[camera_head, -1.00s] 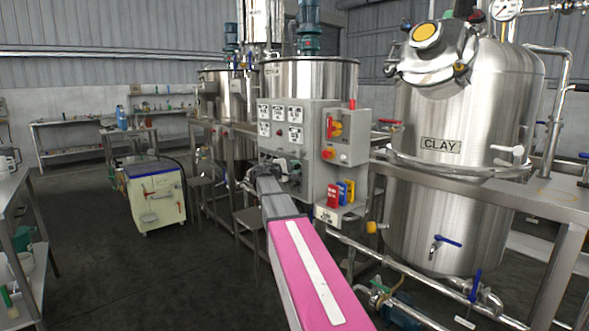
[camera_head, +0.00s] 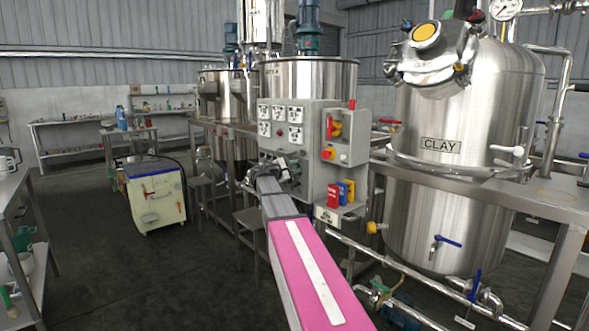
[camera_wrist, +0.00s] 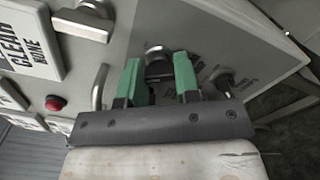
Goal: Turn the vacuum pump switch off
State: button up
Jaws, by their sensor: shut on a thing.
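The grey control panel (camera_head: 311,142) stands in front of a steel tank in the head view, with several white labels on its upper part. In the wrist view my gripper (camera_wrist: 158,76) is at the panel, its two green fingers on either side of a dark switch knob (camera_wrist: 158,68) with a round metal collar. My gripper is shut on this knob. In the head view the gripper end (camera_head: 280,170) is small at the panel's lower left, and the knob's setting cannot be read. No label naming the vacuum pump is legible.
Another knob (camera_wrist: 222,82) sits close to the right finger. A metal handle (camera_wrist: 99,87) and a red button (camera_wrist: 55,103) are to the left. A side box with a red emergency button (camera_head: 328,154) juts out. A CLAY tank (camera_head: 440,200) stands at right.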

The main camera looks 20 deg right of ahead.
jog(key=o, duration=0.9)
jog(key=v, duration=1.1)
jog(key=s+a+f+m+g+y, duration=0.15)
jog(key=s+f+y, duration=0.35)
jog(key=f, duration=0.6)
jog(key=s+a+f+m+g+y, duration=0.1)
jog(key=s+f+m+y, duration=0.1)
jog(key=s+f, duration=0.75)
jog(key=s+a+f+m+g+y, duration=0.1)
jog(key=s+a+f+m+y, duration=0.1)
jog(key=s+f, duration=0.3)
jog(key=s+a+f+m+g+y, duration=0.1)
jog(key=s+a+f+m+y, duration=0.1)
jog(key=s+a+f+y, duration=0.2)
jog(key=s+a+f+m+g+y, duration=0.1)
jog(key=s+a+f+m+y, duration=0.1)
jog(key=s+a+f+y, duration=0.2)
jog(key=shift+s+a+f+m+g, duration=0.15)
jog(key=shift+s+f, duration=0.35)
jog(key=shift+f, duration=0.5)
jog(key=shift+s+a+f+m+g, duration=0.15)
jog(key=shift+s+f, duration=0.35)
jog(key=shift+f, duration=0.45)
jog(key=shift+s+a+f+m+g, duration=0.15)
jog(key=shift+s+f, duration=0.3)
jog(key=shift+f, duration=0.55)
